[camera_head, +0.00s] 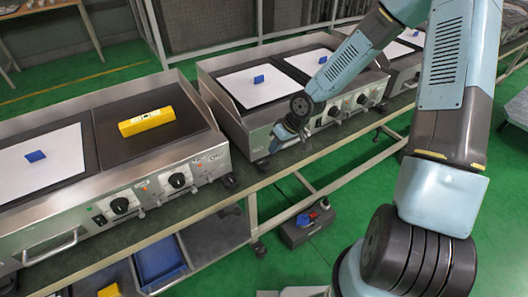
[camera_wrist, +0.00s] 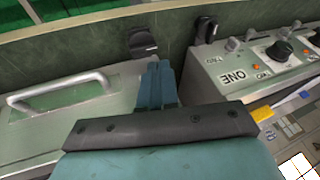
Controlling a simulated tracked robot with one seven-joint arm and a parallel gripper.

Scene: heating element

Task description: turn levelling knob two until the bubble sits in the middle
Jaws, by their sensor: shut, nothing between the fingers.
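A yellow spirit level (camera_head: 160,121) lies on the dark plate of the left heating unit in the head view. Its bubble is too small to make out. A black levelling knob (camera_head: 228,180) sits under that unit's front right corner and shows in the wrist view (camera_wrist: 207,28). Another black knob (camera_head: 262,165) is under the neighbouring unit's front left corner; it also shows in the wrist view (camera_wrist: 142,42). I cannot read which is knob two.
The left unit's front carries dial knobs (camera_head: 119,205) and a bar handle (camera_head: 50,247). A neighbouring unit's bar handle (camera_wrist: 60,90) is left of my fingers in the wrist view. The dark bench top (camera_head: 150,230) has a narrow clear strip in front.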

